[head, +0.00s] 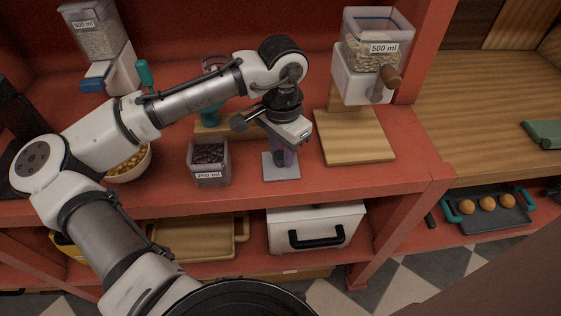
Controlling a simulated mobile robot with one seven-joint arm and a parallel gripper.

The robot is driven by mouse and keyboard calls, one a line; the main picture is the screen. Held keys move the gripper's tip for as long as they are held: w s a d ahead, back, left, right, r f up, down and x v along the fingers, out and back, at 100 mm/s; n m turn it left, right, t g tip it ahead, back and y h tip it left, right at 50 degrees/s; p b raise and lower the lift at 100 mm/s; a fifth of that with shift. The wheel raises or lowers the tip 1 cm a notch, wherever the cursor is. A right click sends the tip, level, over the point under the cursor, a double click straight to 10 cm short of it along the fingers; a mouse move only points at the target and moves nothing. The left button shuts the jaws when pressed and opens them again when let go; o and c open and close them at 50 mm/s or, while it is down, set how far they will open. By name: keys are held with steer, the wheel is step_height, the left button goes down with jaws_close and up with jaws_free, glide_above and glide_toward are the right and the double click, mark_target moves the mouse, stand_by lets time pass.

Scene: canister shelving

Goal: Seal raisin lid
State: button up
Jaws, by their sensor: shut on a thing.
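The raisin canister (209,174) is a clear square container labelled "250 ml". It stands upright and open-topped on the red shelf, with dark raisins inside. A grey square lid (282,173) is to its right, apart from it. My gripper (284,153) points down over the lid and is shut on it, at its upper middle part. The fingers hide the grip itself. I cannot tell whether the lid touches the shelf or hangs just above it.
A 500 ml dispenser (371,55) on a wooden stand (352,149) is close on the right. Another dispenser (97,42) stands back left. A bowl of yellow food (130,165) sits left of the canister, partly behind my arm. The shelf's front edge is close.

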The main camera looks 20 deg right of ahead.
steer(key=shift+r, duration=0.1)
steer(key=shift+r+p, duration=1.95)
steer(key=shift+p, duration=0.1)
steer(key=shift+f, duration=0.1)
